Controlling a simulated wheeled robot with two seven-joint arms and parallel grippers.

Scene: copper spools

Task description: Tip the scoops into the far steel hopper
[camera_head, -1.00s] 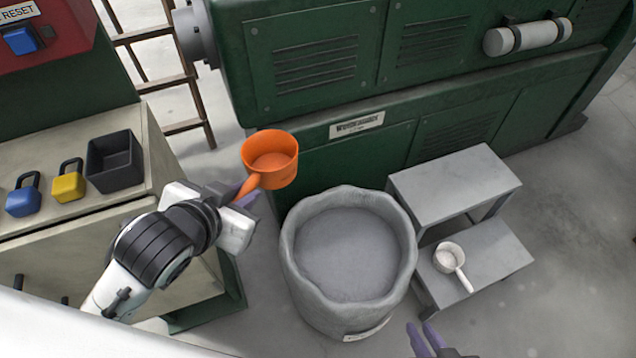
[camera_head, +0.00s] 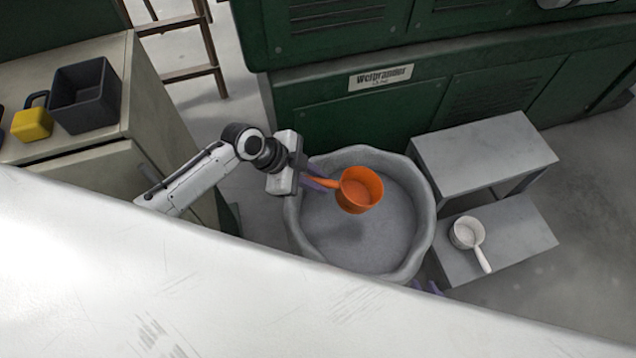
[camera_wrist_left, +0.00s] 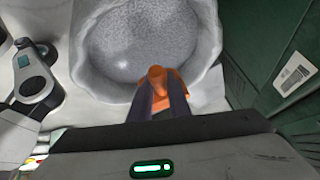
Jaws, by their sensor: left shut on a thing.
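My left gripper (camera_head: 312,180) is shut on the handle of an orange scoop (camera_head: 362,190) and holds it above the wide grey tub (camera_head: 425,240). The scoop's cup is nearly upright, its inside looks bare orange. In the left wrist view the scoop's handle end (camera_wrist_left: 156,72) shows between the fingers, in front of the tub's rim (camera_wrist_left: 85,70) and its grey granular fill. A white scoop (camera_head: 466,234) rests on the lower grey step. Only the fingertips of my right gripper (camera_head: 426,287) show, apart, below the tub's right side. I cannot make out a steel hopper.
Grey steps (camera_head: 485,155) stand right of the tub. A green machine (camera_head: 340,110) with a name plate is behind it. At left a cabinet (camera_head: 60,165) carries a dark open box (camera_head: 85,95) and a yellow padlock (camera_head: 32,122). A ladder (camera_head: 180,50) stands behind. A white surface covers the foreground.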

